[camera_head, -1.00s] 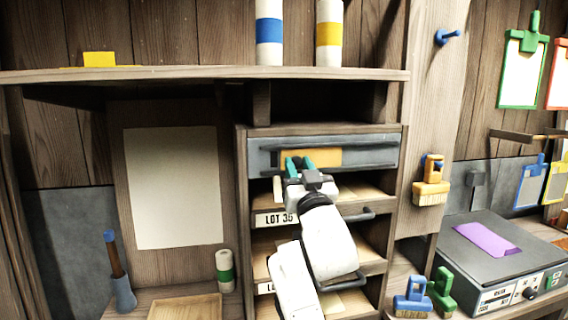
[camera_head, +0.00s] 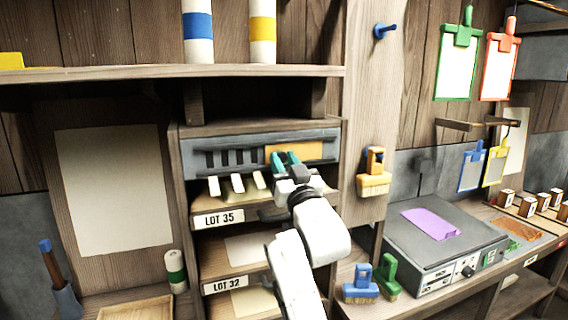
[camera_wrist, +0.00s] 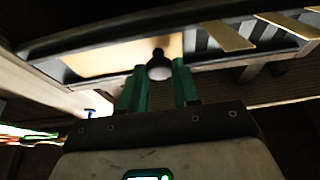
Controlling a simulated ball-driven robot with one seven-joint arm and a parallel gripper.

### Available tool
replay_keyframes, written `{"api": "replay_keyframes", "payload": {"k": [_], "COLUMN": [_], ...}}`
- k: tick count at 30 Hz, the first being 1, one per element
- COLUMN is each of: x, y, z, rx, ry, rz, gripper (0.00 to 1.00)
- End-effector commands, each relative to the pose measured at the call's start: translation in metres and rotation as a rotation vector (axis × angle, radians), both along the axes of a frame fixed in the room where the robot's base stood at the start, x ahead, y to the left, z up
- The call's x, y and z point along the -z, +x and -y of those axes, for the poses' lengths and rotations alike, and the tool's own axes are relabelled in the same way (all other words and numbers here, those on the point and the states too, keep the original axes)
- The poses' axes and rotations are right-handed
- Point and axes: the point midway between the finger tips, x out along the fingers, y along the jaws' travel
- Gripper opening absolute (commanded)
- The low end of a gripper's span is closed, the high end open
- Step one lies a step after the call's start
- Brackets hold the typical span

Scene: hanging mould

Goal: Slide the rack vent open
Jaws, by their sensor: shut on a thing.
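The rack vent (camera_head: 210,157) is a grey panel at the top of the wooden rack. Dark slots show in its left half, with light strips below them. Its orange slider plate (camera_head: 312,151) sits at the right; it also shows in the wrist view (camera_wrist: 120,55). My gripper (camera_head: 287,160) has teal fingers at the lower edge of the plate. In the wrist view, my gripper (camera_wrist: 160,85) is shut on a dark rounded knob (camera_wrist: 159,66) between its fingertips. The fingers partly hide the knob, and the head view does not show it.
Below the vent are shelves labelled LOT 35 (camera_head: 218,219) and LOT 32 (camera_head: 226,284). A wooden post with a yellow brush (camera_head: 374,178) stands to the right. A grey machine (camera_head: 445,245) and blue and green brushes (camera_head: 361,288) are further right.

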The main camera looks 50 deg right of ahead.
Motion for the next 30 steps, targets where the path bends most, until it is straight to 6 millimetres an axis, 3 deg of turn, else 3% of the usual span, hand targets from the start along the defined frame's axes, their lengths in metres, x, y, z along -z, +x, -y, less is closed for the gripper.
{"api": "replay_keyframes", "payload": {"k": [8,19,30], "x": [0.001,0.006,0.033], "y": [-0.002,-0.009,-0.061], "z": [0.004,-0.003,-0.037], "rx": [0.009,0.005,0.006], "ry": [0.001,0.001,0.0], "rz": [-0.001,-0.002,-0.002], "gripper": [0.56,0.56,0.56]}}
